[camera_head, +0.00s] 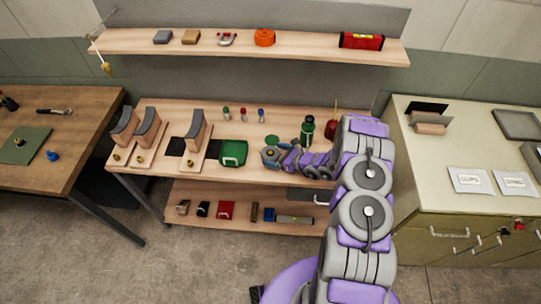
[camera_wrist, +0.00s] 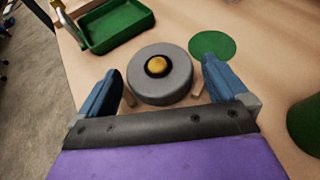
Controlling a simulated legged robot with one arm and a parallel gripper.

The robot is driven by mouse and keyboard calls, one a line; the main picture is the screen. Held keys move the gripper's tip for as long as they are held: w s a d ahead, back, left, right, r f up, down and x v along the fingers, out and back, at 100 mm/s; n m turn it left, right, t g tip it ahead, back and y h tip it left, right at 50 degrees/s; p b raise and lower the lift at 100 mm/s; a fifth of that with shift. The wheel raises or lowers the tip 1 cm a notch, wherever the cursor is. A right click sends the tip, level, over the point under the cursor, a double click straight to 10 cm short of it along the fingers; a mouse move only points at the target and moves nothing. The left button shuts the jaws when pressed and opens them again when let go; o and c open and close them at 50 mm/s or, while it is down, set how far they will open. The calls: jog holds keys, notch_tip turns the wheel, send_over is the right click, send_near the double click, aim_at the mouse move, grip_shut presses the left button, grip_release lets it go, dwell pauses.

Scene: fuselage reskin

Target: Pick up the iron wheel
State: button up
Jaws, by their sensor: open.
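The iron wheel (camera_wrist: 160,88) is a grey disc with a dark hub and a yellow centre, lying flat on the wooden bench top. In the wrist view it sits just ahead of my gripper (camera_wrist: 162,92), between and slightly beyond the two blue fingers. The fingers are spread wide and hold nothing. In the head view my gripper (camera_head: 270,155) is low over the middle bench, and my arm partly hides this area. I cannot clearly make out the wheel there.
A green tray (camera_wrist: 117,25) stands left of the wheel, and a flat green disc (camera_wrist: 212,45) lies to its right. A dark green bottle (camera_head: 307,129) stands beyond my arm. Curved grey blocks (camera_head: 196,130) stand at the bench's left. An upper shelf (camera_head: 130,41) hangs behind.

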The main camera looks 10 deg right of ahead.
jog(key=shift+w+a+f, duration=0.2)
jog(key=shift+w+a, duration=0.2)
jog(key=shift+c, duration=0.5)
jog(key=c, duration=1.3)
jog(key=shift+r, duration=0.15)
